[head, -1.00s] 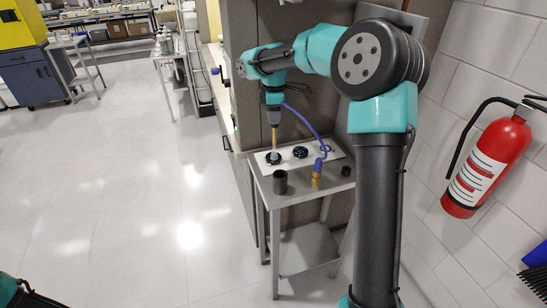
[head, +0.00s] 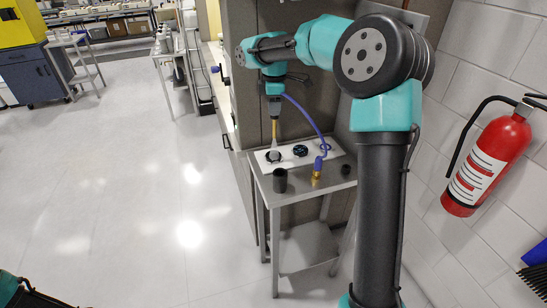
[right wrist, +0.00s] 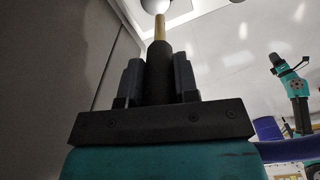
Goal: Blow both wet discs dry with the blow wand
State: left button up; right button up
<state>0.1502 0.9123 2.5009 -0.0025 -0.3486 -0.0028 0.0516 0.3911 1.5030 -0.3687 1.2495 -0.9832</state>
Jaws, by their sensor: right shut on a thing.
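In the head view my right gripper (head: 274,92) is shut on the blow wand (head: 275,128), which has a dark body and a brass tube. The wand points down, its tip just above the left disc (head: 273,157). A pale, cone-like patch shows between tip and disc. The second disc (head: 300,151), dark, lies to the right on the same white plate (head: 322,147). Wetness cannot be told at this size. In the right wrist view the wand body (right wrist: 160,72) stands between both fingers. My left gripper is out of view.
A blue hose (head: 306,116) loops from the wand to a brass fitting (head: 317,170) on the small metal table (head: 312,190). A dark cup (head: 280,181) and a small dark cylinder (head: 345,170) stand near its front. A grey panel stands close behind.

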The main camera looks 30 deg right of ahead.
jog(key=shift+r, duration=1.2)
jog(key=shift+d, duration=0.1)
jog(key=s+d+f, duration=0.1)
jog(key=d, duration=0.9)
jog(key=shift+s+d, duration=0.4)
jog(key=shift+f, duration=0.1)
jog(key=shift+f, duration=1.9)
